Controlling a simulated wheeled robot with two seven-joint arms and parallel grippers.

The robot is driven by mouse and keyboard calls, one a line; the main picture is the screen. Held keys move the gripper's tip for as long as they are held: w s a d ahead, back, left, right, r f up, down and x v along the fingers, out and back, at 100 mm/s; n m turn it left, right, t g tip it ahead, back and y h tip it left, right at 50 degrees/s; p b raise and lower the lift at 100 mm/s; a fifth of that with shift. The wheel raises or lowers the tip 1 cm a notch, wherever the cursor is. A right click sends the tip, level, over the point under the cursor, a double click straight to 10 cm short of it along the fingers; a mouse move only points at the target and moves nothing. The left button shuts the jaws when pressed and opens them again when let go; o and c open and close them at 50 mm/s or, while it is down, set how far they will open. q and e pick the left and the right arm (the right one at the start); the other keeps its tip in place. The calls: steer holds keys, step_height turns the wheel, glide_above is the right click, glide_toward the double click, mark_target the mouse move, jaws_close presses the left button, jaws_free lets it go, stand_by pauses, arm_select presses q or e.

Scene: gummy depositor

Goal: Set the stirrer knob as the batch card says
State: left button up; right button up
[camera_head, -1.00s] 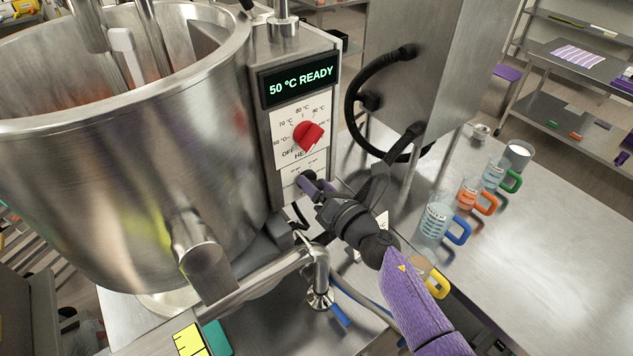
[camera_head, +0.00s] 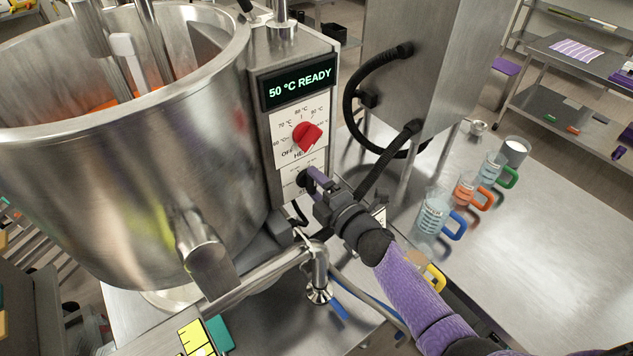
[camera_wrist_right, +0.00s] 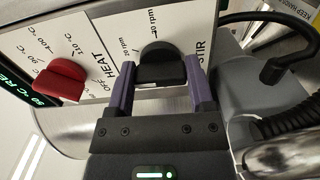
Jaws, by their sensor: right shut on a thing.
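The black stirrer knob (camera_wrist_right: 160,66) sits on the lower white dial plate marked STIR in the right wrist view. My right gripper (camera_wrist_right: 160,88) has its purple fingers on both sides of the knob and is shut on it. The plate shows "20 rpm" and another rpm mark, partly covered. The knob's exact pointer setting cannot be told. The batch card cannot be made out. My left gripper is not in view.
The red heat knob (camera_head: 306,136) is above the stirrer dial, below a display (camera_head: 298,84) reading "50 °C READY". The steel kettle (camera_head: 130,180) stands at left. Several jugs with coloured handles, one blue (camera_head: 437,214), stand on the right table. A tap (camera_head: 318,275) is below my arm.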

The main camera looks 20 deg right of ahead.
steer(key=m, duration=0.5)
steer(key=shift+f+p, duration=0.15)
steer(key=shift+p, duration=0.25)
steer(key=shift+m, duration=0.3)
steer(key=o, duration=1.2)
steer(key=shift+o, duration=0.2)
steer(key=v, duration=1)
